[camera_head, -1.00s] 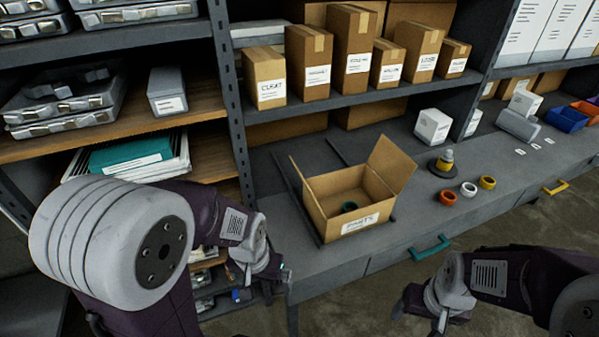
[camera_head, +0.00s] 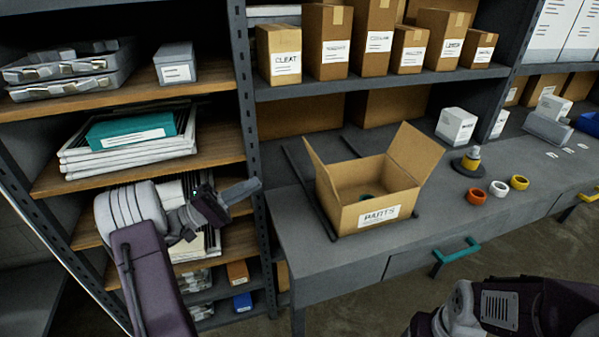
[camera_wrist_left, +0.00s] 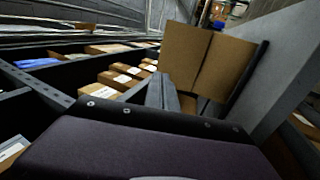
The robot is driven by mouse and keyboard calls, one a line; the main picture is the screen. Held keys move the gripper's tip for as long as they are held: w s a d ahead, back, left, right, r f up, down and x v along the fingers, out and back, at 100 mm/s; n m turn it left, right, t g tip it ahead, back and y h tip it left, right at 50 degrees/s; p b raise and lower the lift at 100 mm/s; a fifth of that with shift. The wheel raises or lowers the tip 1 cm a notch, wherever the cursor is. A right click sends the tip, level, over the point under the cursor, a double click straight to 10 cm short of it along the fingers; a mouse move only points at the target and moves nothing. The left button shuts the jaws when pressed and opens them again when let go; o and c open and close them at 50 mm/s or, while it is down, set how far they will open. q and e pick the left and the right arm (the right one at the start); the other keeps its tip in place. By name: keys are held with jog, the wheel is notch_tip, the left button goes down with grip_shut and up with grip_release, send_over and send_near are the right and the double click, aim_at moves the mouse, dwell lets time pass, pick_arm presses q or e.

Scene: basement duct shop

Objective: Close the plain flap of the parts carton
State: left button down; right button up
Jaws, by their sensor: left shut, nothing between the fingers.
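The parts carton (camera_head: 362,214) is an open brown box with a "PARTS" label on its front, on the grey workbench. Its left flap (camera_head: 321,170) stands nearly upright, and its larger right flap (camera_head: 416,152) leans outward. A dark green ring (camera_head: 366,197) lies inside. My left gripper (camera_head: 255,186) is shut and empty, left of the carton and apart from it, in front of the shelf post. In the left wrist view its fingers (camera_wrist_left: 162,94) point toward brown cardboard panels (camera_wrist_left: 186,57). Only part of my right gripper (camera_head: 421,325) shows at the bottom edge; its fingers are hidden.
Tape rolls (camera_head: 477,196) and a small dispenser (camera_head: 471,160) stand right of the carton. Labelled boxes (camera_head: 327,42) line the shelf above. A steel post (camera_head: 246,120) and wooden shelves (camera_head: 110,170) are close to my left arm. Bare bench (camera_head: 300,245) lies front-left of the carton.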

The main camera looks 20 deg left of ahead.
aim_at(313, 154)
pick_arm(q)
jog(key=p+x, duration=0.3)
jog(key=x, duration=1)
jog(key=shift+w+d, duration=0.1)
jog(key=shift+w+d+r, duration=0.15)
jog(key=shift+w+d, duration=0.15)
jog(key=shift+d, duration=0.15)
